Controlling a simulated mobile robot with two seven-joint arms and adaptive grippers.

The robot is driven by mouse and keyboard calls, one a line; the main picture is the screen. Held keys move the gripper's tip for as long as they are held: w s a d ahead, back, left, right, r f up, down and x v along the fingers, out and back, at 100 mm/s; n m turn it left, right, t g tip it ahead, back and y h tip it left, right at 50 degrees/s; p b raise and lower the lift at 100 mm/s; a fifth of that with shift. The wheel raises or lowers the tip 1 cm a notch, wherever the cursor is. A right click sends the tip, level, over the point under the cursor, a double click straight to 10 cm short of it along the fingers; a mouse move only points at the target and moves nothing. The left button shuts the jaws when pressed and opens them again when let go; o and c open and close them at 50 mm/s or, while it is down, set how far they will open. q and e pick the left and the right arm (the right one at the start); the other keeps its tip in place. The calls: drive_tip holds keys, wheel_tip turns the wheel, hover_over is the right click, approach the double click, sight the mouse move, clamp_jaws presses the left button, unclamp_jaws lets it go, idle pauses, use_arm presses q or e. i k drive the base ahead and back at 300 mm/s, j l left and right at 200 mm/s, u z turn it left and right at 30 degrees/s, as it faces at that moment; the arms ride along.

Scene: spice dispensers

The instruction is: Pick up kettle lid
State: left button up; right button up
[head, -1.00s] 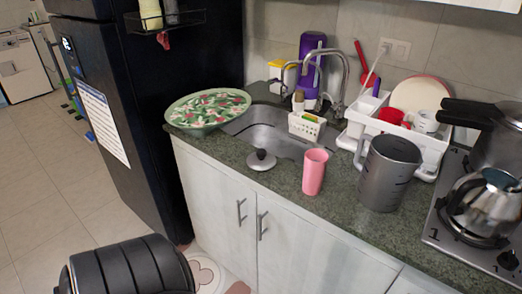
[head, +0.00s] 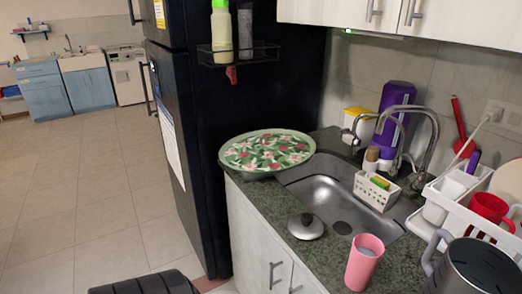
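The kettle lid (head: 306,230) is a small round silver disc with a dark knob on top. It lies knob up on the green stone counter (head: 254,200), at the front edge of the sink, left of the pink cup. Nothing covers it. Neither my left nor my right gripper shows in the head view.
The pink cup (head: 364,262) and a grey pitcher (head: 472,268) stand right of the lid. The steel sink (head: 338,205) lies behind it. A floral tray (head: 267,151) sits at the counter's left end beside the black fridge (head: 190,120). Wall cabinets (head: 420,17) hang above.

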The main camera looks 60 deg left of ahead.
sight(306, 226)
drive_tip(key=u, duration=1.4)
drive_tip(key=z, duration=1.95)
drive_tip(key=u, duration=1.95)
drive_tip(key=k+j+u, duration=0.1)
drive_tip(key=j+u, duration=0.15)
